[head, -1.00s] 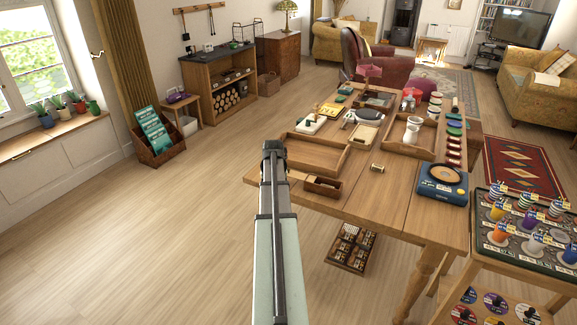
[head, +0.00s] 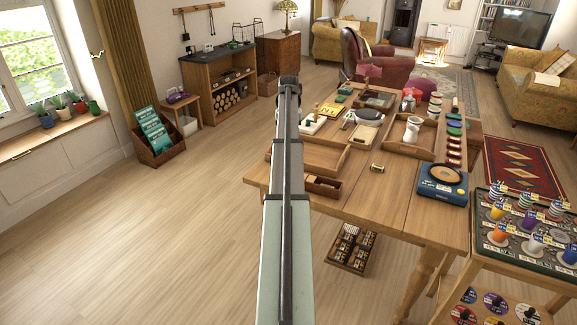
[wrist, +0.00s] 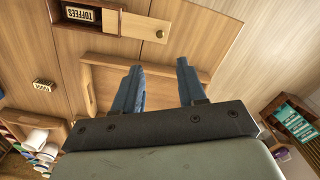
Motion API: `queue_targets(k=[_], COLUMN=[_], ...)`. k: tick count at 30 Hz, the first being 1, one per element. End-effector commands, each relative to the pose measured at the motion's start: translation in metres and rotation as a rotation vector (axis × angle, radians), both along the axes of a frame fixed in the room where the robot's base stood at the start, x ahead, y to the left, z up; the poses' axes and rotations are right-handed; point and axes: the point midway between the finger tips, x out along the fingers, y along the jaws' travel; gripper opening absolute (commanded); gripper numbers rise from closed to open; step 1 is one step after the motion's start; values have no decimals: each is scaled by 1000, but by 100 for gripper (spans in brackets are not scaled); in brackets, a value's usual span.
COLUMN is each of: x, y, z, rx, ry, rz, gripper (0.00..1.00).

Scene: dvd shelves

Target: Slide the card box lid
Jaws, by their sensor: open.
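I cannot tell whether this is the card box. In the head view the box (head: 325,190) is partly hidden behind my arm. My gripper (wrist: 159,66) is open and empty, its two blue fingers apart, over the shallow wooden tray and clear of the knob. My arm hides the gripper in the head view.
The shallow wooden tray (head: 335,160) lies behind the box. Cups (head: 412,130) stand in another tray. The front of the table is mostly clear.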

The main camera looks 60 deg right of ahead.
Motion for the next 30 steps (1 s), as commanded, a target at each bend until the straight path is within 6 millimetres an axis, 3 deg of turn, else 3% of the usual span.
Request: queue_targets(k=[5,21,30], x=[0,0,0], y=[1,1,0], z=[-19,-109,-133], rx=[3,2,1], ry=[1,1,0], rz=[-2,-2,-2], gripper=[41,41,41])
